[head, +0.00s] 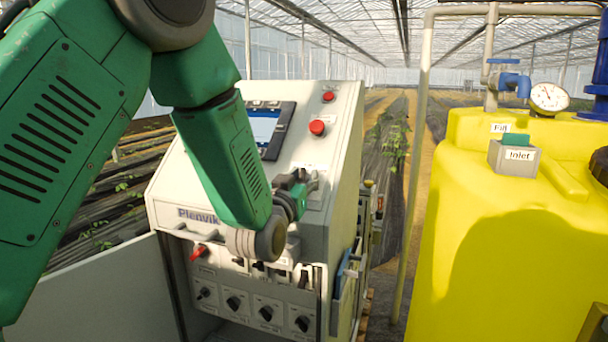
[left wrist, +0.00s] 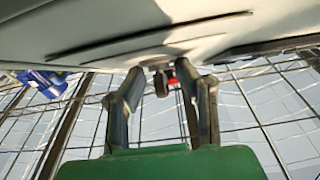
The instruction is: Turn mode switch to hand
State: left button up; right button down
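The grey control cabinet (head: 335,130) stands ahead, with several black rotary knobs (head: 266,313) in a row on its lower front. Their labels are too small to read, so I cannot tell which control is the mode switch. My left gripper (head: 308,184) is at the right part of the cabinet's sloping face, partly hidden by its own wrist. In the left wrist view its two fingers (left wrist: 162,92) are apart. My right gripper is not in view.
A yellow tank (head: 480,220) with a gauge (head: 549,98) and pipe stands right. A gap separates cabinet and tank.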

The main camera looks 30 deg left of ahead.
pick_arm(q)
jog(key=shift+w+r, duration=0.1)
jog(key=shift+r, duration=0.05)
jog(key=shift+s, duration=0.5)
jog(key=v, duration=1.1)
jog(key=shift+f, duration=0.35)
